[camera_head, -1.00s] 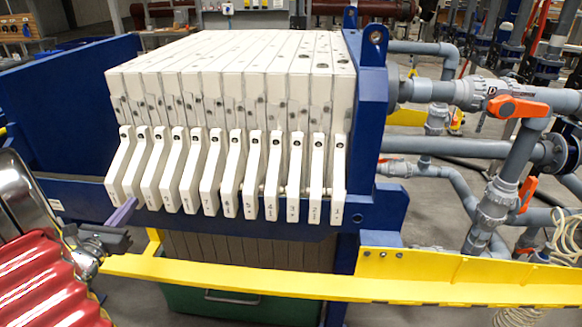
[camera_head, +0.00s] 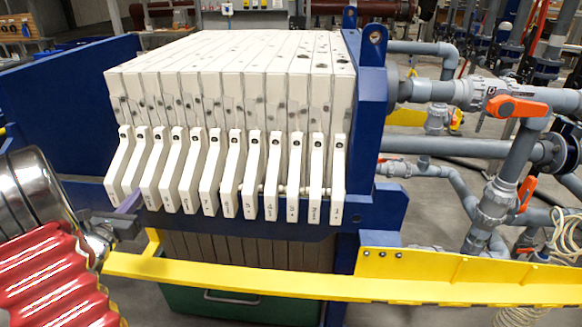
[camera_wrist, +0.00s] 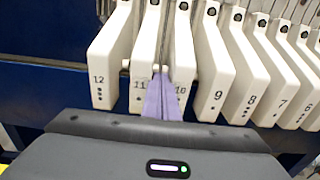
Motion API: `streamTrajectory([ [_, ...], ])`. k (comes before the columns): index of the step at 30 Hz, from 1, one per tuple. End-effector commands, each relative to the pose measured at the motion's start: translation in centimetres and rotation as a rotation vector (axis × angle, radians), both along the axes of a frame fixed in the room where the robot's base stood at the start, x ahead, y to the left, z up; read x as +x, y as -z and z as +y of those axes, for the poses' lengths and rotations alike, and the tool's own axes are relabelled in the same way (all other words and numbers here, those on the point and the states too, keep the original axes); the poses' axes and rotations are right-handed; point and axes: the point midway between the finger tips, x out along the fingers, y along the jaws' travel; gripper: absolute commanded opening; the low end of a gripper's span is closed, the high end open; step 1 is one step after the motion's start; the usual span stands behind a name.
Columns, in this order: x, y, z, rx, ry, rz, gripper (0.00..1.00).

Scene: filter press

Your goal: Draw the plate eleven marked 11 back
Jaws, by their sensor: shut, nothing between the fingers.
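The plate marked 11 (camera_wrist: 145,65) shows in the wrist view as a white handle between the handles marked 12 (camera_wrist: 110,60) and 10 (camera_wrist: 182,60). In the head view plate eleven's handle (camera_head: 135,163) is second from the left in the row. My gripper (camera_wrist: 160,75) has its purple fingers shut and empty. In the wrist view they point up at the gap between handles 11 and 10, overlapping the edges of both. Whether they touch either handle I cannot tell. In the head view the gripper (camera_head: 131,202) is low at the row's left end.
The handles marked 9 (camera_wrist: 215,65) and 8 (camera_wrist: 245,70) continue the row to the right. A blue side rail (camera_head: 240,223) runs behind the handles. A yellow bar (camera_head: 250,281) crosses in front, below them. Open space shows left of the plate stack.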

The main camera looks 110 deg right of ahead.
Motion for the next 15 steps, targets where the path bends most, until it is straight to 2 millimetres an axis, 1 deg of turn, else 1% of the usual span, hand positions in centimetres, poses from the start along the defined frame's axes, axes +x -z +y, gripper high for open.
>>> streamTrajectory([
  [15,2.2,0.0,-0.9,0.000,-0.006,-0.001,0.00],
])
